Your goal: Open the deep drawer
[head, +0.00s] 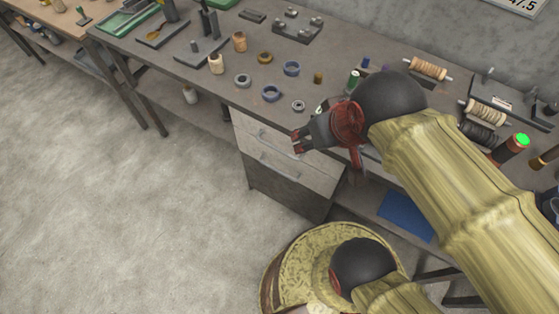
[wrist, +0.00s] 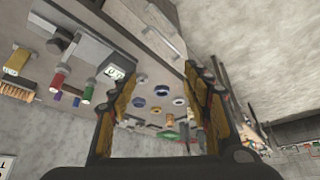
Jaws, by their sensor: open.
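A drawer unit with pale fronts hangs under the workbench in the head view. Its upper drawer (head: 258,132) and its lower drawer (head: 280,172) each have a bar handle, and both look closed. I cannot tell for sure which is the deep one. My gripper (head: 299,142) is open and empty, in front of the unit's right part in the picture, hiding some of the upper front. In the wrist view, the open fingers of my gripper (wrist: 158,78) frame the bench top, and the pale drawer fronts (wrist: 150,28) with handles show at the top, beyond the fingertips.
The workbench (head: 205,75) carries tape rings, spools and small tools. A blue thing (head: 405,213) lies low, right of the drawers. The floor (head: 130,220) left of and before the drawers is clear.

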